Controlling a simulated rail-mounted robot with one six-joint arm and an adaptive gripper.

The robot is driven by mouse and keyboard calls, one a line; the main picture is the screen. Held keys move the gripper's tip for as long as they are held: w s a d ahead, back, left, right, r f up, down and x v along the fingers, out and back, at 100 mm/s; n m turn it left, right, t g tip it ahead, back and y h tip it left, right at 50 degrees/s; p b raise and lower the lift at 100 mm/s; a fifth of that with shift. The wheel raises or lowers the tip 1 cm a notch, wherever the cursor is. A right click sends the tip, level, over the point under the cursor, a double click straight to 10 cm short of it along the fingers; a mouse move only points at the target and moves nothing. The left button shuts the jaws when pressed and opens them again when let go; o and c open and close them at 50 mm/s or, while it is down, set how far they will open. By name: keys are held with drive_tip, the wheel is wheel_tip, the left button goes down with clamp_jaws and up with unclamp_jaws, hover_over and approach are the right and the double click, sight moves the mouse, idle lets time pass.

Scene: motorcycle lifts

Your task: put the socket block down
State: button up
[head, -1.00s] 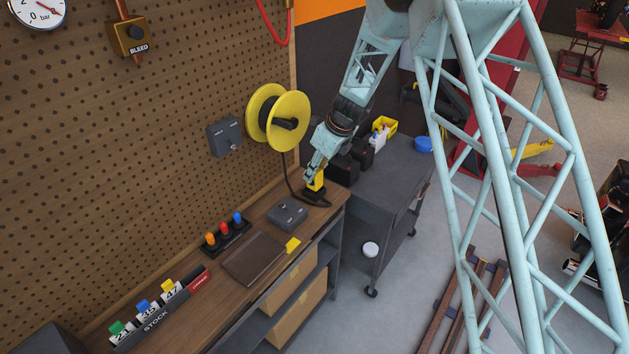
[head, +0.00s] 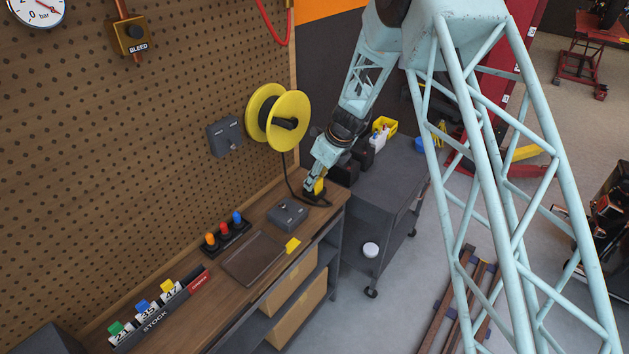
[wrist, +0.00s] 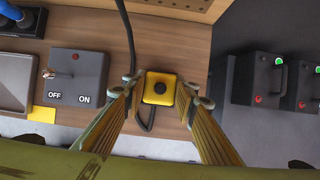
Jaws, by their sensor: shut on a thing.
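The socket block (head: 319,187) is a small yellow block near the right end of the wooden bench (head: 262,236). A black cable (head: 289,178) runs to it from the yellow reel. My gripper (head: 313,187) reaches down over the block and is shut on it.
A grey ON/OFF switch box (wrist: 78,77) sits left of the block, with a brown tray (head: 252,258) beyond it. The yellow reel (head: 278,118) hangs on the pegboard. A grey cart (head: 375,195) with dark boxes (wrist: 257,80) stands right of the bench edge.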

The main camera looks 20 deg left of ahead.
drive_tip(key=shift+f, duration=0.1)
drive_tip(key=o, duration=1)
drive_tip(key=v, duration=1.2)
drive_tip(key=shift+p, duration=0.35)
idle(0.4)
